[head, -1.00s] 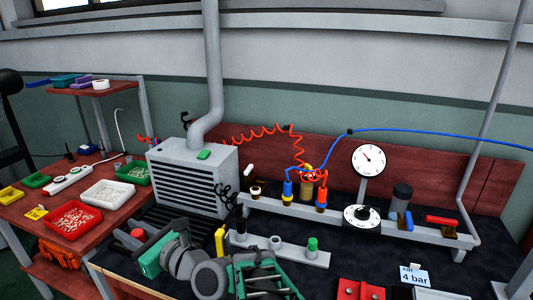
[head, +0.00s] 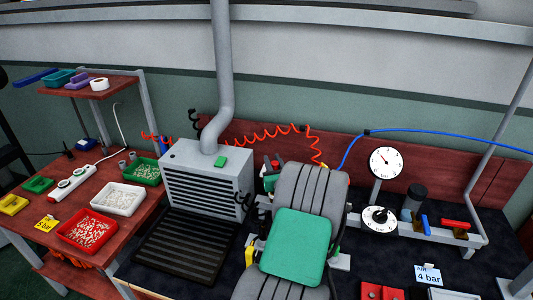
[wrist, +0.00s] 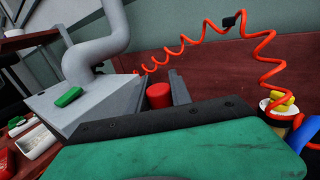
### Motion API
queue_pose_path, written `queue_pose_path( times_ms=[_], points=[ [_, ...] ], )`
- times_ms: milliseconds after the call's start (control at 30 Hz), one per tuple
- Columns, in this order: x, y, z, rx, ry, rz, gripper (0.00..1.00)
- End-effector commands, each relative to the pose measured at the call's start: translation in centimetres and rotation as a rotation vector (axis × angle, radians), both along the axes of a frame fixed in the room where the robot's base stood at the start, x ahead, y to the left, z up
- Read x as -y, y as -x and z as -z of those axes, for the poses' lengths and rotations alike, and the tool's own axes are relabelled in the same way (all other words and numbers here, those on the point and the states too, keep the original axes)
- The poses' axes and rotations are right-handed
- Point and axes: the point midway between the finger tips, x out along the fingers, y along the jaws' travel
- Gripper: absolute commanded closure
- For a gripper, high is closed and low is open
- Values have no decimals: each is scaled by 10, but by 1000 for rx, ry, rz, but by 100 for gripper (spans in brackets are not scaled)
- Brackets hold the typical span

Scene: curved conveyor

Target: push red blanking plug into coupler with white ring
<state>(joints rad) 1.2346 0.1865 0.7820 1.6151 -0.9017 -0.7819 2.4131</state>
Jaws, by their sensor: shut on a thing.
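The red plug (wrist: 159,95) shows in the wrist view as a short red cylinder, upright between the two grey fingers of my gripper (wrist: 160,90). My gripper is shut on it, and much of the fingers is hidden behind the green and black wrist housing. In the head view my gripper (head: 272,165) is partly hidden behind my raised arm, above the back of the bench. A brass-coloured fitting with a white band (wrist: 268,105) is at the right of the wrist view, apart from the plug; I cannot tell whether it is the white-ring coupler. My arm hides the coupler row in the head view.
A grey vented box with a pipe (head: 200,175) stands left of my arm. A dial gauge (head: 386,162) and a black-and-white knob (head: 380,219) are to the right. A red coiled hose (wrist: 200,35) hangs behind. Trays (head: 87,228) fill the left table.

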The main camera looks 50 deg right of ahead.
Motion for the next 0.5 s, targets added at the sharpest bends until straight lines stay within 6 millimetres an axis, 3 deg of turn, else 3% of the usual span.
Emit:
queue_pose_path(
  times_ms=[367, 500],
  points=[
    [-4, 1, 0, 2, -1, -3, 100],
    [-3, 2, 13, 1, 0, -3, 100]
  ],
)
